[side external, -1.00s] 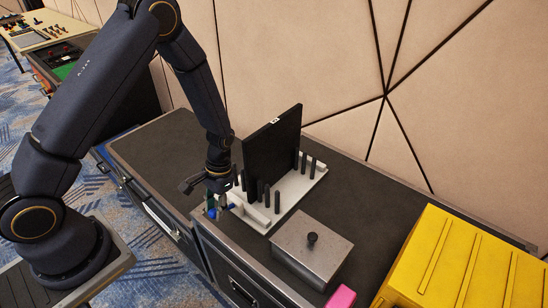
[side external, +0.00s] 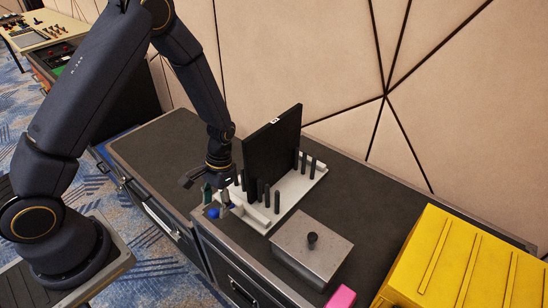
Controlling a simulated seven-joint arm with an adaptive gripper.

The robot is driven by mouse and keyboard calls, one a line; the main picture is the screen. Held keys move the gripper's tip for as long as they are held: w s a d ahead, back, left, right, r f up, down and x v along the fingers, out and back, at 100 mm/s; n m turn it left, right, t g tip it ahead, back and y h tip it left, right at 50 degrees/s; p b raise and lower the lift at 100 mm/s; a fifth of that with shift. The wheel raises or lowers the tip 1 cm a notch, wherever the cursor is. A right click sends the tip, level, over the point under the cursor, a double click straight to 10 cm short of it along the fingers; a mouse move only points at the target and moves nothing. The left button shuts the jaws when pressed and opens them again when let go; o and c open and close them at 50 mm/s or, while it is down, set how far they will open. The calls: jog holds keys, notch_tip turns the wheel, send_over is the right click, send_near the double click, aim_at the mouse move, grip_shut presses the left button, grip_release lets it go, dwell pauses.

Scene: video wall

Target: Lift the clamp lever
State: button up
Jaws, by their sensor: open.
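My gripper (side external: 214,198) is open and points down at the left end of a white base plate (side external: 258,222). A small blue part (side external: 212,212) shows just below and beside the fingers; it may be the end of the clamp lever, but I cannot tell for sure. The white plate holds a black upright panel (side external: 272,150) between several dark posts (side external: 277,202). Whether the fingers touch the blue part is too small to tell.
A grey metal box with a black knob (side external: 312,254) stands right of the plate. A pink block (side external: 342,297) and a large yellow case (side external: 470,265) lie further right. The dark case top (side external: 160,150) is clear at the left. A padded wall rises behind.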

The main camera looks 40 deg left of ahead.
jog(key=v, duration=1)
jog(key=shift+r, duration=0.2)
jog(key=shift+w, duration=0.1)
notch_tip(320, 180, up, 16)
jog(key=t, duration=0.5)
jog(key=s+r+t, duration=0.3)
jog(key=s+r, duration=0.3)
jog(key=s, duration=0.7)
jog(key=shift+s+t, duration=0.2)
jog(key=shift+t, duration=0.2)
